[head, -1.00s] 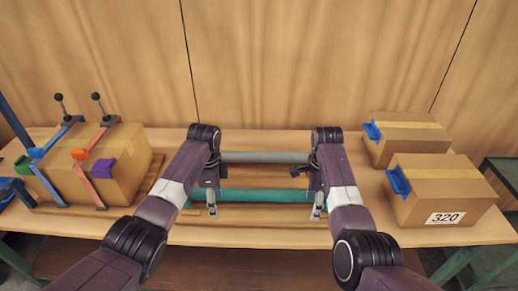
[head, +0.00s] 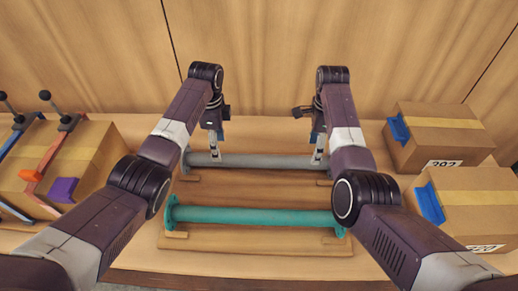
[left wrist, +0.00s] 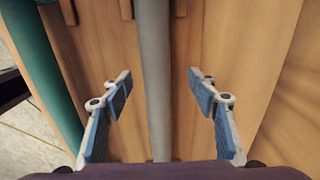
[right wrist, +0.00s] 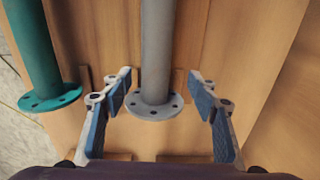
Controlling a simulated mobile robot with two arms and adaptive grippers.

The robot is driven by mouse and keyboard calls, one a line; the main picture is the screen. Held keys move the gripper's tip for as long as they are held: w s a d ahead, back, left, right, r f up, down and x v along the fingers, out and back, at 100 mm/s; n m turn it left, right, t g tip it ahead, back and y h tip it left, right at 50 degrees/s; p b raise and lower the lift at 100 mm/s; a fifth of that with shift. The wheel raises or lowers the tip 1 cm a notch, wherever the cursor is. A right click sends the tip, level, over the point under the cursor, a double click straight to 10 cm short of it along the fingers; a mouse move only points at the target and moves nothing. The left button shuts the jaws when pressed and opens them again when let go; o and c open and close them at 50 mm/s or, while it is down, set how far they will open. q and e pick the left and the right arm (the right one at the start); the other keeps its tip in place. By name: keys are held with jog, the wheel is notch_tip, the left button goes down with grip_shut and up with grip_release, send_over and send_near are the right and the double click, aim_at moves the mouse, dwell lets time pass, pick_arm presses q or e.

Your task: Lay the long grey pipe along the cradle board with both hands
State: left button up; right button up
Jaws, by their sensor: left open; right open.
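The long grey pipe (head: 265,161) lies crosswise at the back of the table, over wooden boards with small blocks near its ends. My left gripper (head: 217,157) is open near the pipe's left part; in the left wrist view its fingers stand on either side of the grey pipe (left wrist: 155,80), apart from it. My right gripper (head: 318,156) is open near the right end; in the right wrist view its fingers flank the pipe (right wrist: 157,40) close to its round bolted flange (right wrist: 153,106). A wooden board (head: 200,242) lies in front; which board is the cradle board I cannot tell.
A teal flanged pipe (head: 255,217) lies parallel in front of the grey one, on the front board. Two cardboard boxes (head: 440,136) (head: 480,206) with blue clips stand at the right. A clamped box (head: 75,165) stands at the left. A wooden wall rises behind.

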pick_arm(q)
jog(key=shift+s+r, duration=0.3)
jog(key=shift+s, duration=0.25)
pick_arm(e)
jog(key=shift+s+r, duration=0.3)
jog(key=shift+s, duration=0.3)
pick_arm(q)
jog(key=shift+w+f, duration=0.2)
jog(key=shift+f, duration=3.9)
pick_arm(e)
jog(key=shift+w+f, duration=0.15)
jog(key=shift+f, duration=1.9)
jog(key=shift+w+f, duration=0.1)
jog(key=shift+f, duration=1.9)
pick_arm(q)
grip_shut()
pick_arm(e)
grip_shut()
pick_arm(q)
jog(key=shift+r, duration=0.15)
pick_arm(e)
jog(key=shift+r, duration=0.15)
